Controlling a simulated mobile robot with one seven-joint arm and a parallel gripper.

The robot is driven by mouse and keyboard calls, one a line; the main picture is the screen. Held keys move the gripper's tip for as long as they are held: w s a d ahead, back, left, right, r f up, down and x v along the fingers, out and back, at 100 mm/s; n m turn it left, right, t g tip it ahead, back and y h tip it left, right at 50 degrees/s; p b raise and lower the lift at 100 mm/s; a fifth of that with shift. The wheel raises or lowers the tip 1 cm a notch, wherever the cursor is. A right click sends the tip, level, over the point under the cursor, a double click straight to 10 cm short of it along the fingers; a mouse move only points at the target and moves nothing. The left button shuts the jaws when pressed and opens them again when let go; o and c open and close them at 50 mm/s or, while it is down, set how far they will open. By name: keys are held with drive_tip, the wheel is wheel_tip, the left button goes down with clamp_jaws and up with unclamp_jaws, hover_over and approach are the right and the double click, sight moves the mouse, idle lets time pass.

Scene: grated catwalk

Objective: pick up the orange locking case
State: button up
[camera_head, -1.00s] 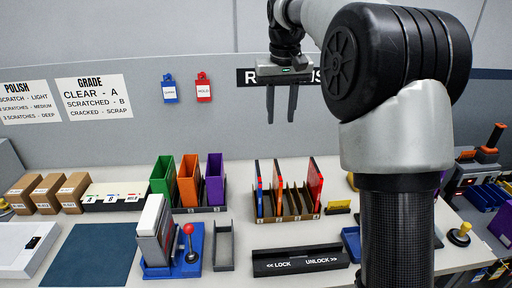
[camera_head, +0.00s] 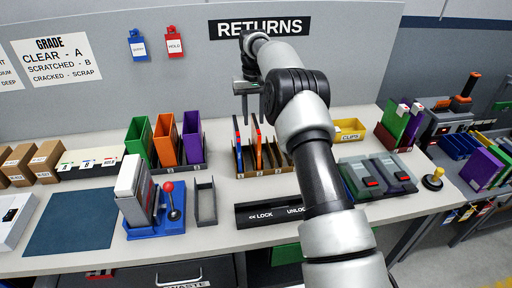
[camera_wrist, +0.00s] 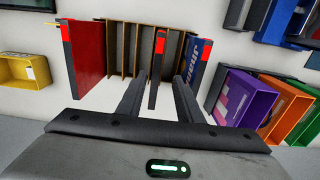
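A divider rack (camera_head: 283,171) on the bench holds several thin upright cases. The orange case (camera_head: 257,140) stands between a blue case (camera_head: 238,148) and a red case that my arm hides in the head view. In the wrist view the middle case (camera_wrist: 154,90) shows edge-on with a red tab. The red case (camera_wrist: 86,50) is left of it and the blue case (camera_wrist: 193,68) right. My gripper (camera_wrist: 160,80) is open and empty, pointing at the rack, with its fingers on either side of the middle case. In the head view my gripper (camera_head: 251,118) is over the rack.
Green, orange and purple bins (camera_head: 165,140) stand left of the rack. A lock/unlock bar (camera_head: 268,213) and a grey tray (camera_head: 205,201) lie in front. A yellow clips bin (camera_head: 349,130) is to the right. The blue mat (camera_head: 70,222) is bare.

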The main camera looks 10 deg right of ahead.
sight(254, 125)
wheel_tip(254, 125, down, 4)
drive_tip(key=shift+r, duration=0.15)
drive_tip(key=f, duration=0.4)
drive_tip(key=shift+s+d+f+p, duration=0.2)
drive_tip(key=shift+d+f+p, duration=0.1)
drive_tip(key=shift+d+p, duration=0.1)
drive_tip(key=shift+f, duration=0.45)
clamp_jaws()
